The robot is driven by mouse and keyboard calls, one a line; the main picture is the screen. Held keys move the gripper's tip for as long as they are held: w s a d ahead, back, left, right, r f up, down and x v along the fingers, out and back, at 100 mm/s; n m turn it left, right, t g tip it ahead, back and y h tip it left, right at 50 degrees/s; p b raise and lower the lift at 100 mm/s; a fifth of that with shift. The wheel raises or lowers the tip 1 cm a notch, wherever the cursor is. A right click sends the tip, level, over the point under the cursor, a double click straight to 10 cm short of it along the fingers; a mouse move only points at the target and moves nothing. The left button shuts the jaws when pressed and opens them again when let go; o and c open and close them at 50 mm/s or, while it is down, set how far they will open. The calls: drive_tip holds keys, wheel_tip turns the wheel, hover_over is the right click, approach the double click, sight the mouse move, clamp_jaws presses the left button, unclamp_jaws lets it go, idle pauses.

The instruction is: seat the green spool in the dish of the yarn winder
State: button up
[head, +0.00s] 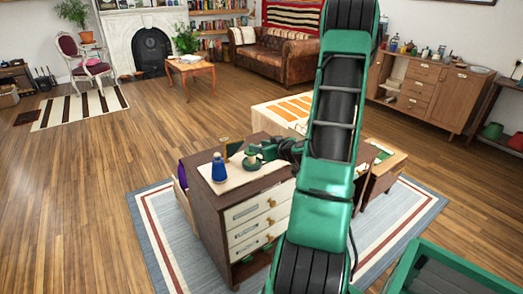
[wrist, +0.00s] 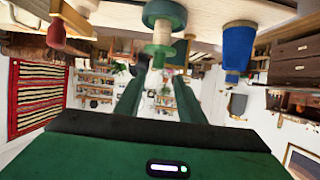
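A green spool-like piece (head: 252,163) with a pale middle stands upright on the pale board of the dark cabinet. In the wrist view, which is upside down, its wide green disc (wrist: 164,14) is against the board, with a pale stem and smaller green end. I cannot tell whether it includes the winder's dish; no separate winder is clear. My gripper (head: 264,150) is level beside its upper part. In the wrist view my gripper (wrist: 160,78) has its fingers apart, with the green end just ahead of or between the tips; no contact is clear.
A blue cone-shaped piece (head: 219,168) stands left of the green one; it also shows in the wrist view (wrist: 237,48). A red piece (wrist: 57,32) is on the other side. The cabinet (head: 228,200) has pale drawers. Open wood floor lies left.

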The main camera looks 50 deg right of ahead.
drive_tip(key=s+a+r+n+g+y, duration=0.1)
drive_tip(key=s+a+n+g+y, duration=0.15)
drive_tip(key=a, duration=0.55)
drive_tip(key=s+a+n+g+y, duration=0.15)
drive_tip(key=a+g, duration=0.25)
drive_tip(key=a, duration=0.4)
drive_tip(key=s+a+r+m+g, duration=0.2)
drive_tip(key=s+r, duration=0.1)
drive_tip(key=s, duration=0.4)
drive_tip(key=s+a+r+m+g, duration=0.2)
drive_tip(key=s+r+m, duration=0.1)
drive_tip(key=s, duration=0.5)
drive_tip(key=s+a+r+m+g+h, duration=0.1)
drive_tip(key=s+a+r+m+g, duration=0.1)
drive_tip(key=s, duration=0.6)
drive_tip(key=shift+s+a+r+m+g, duration=0.15)
drive_tip(key=shift+a+r+m+g, duration=0.3)
drive_tip(key=shift+a+r, duration=0.1)
drive_tip(key=shift+w+d+f, duration=0.1)
drive_tip(key=shift+w+f, duration=0.15)
drive_tip(key=shift+w, duration=0.35)
